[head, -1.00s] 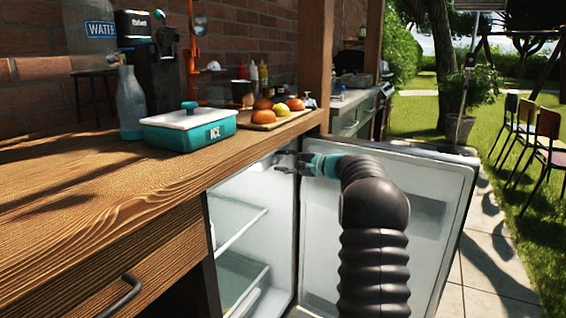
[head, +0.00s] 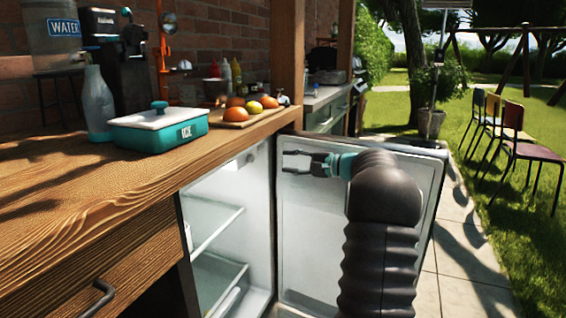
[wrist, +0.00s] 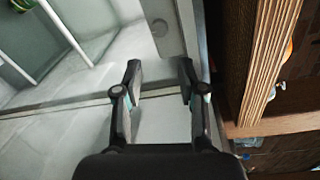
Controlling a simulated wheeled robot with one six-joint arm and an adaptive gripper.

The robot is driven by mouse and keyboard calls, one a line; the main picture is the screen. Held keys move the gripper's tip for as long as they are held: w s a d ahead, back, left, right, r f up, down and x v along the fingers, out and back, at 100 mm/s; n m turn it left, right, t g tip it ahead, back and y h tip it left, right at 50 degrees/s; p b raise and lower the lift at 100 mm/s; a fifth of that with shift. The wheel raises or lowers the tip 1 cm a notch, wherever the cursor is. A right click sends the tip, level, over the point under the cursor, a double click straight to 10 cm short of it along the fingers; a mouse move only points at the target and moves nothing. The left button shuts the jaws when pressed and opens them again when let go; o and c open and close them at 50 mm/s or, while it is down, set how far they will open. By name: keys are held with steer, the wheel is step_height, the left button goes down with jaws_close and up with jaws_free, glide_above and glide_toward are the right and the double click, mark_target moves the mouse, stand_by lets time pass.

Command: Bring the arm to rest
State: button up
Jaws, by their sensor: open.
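My gripper (head: 297,161) is open and empty in the head view. It hangs in front of the inner face of the open fridge door (head: 300,215), to the right of the fridge's opening. In the wrist view my gripper (wrist: 160,78) shows two spread fingers with nothing between them. Behind the fingers are the fridge's pale inside and edge. My arm (head: 385,200) reaches up from the bottom of the head view and bends left at the top.
The fridge (head: 225,225) stands open under the wooden counter (head: 90,185). On the counter are a teal ice box (head: 158,131), a bottle (head: 97,105) and a board (head: 240,122) with fruit. Paving and grass lie to the right, with chairs (head: 525,150).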

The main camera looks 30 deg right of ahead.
stand_by(0.5)
steer(key=s+a+n+g+h, duration=0.1)
steer(key=s+a+n+g, duration=0.1)
steer(key=s+a, duration=0.45)
steer(key=s+a+f+n+g+h, duration=0.1)
steer(key=s+a+n+g, duration=0.2)
steer(key=a, duration=0.7)
steer(key=s+a+n+g+h, duration=0.1)
steer(key=s+a+g, duration=0.1)
steer(key=s+a, duration=0.55)
steer(key=s+a+f+n+h, duration=0.2)
steer(key=s+f, duration=0.1)
steer(key=s, duration=0.4)
steer(key=s+a+f+n+h, duration=0.2)
steer(key=s+f+n, duration=0.1)
steer(key=s, duration=0.5)
steer(key=s+a+f+n+g+h, duration=0.1)
steer(key=s+a+f+n+h, duration=0.1)
steer(key=s, duration=0.6)
steer(key=shift+f+n+h, duration=0.4)
steer(key=shift+f+h, duration=0.1)
steer(key=shift+f, duration=0.25)
steer(key=shift+s+d, duration=0.1)
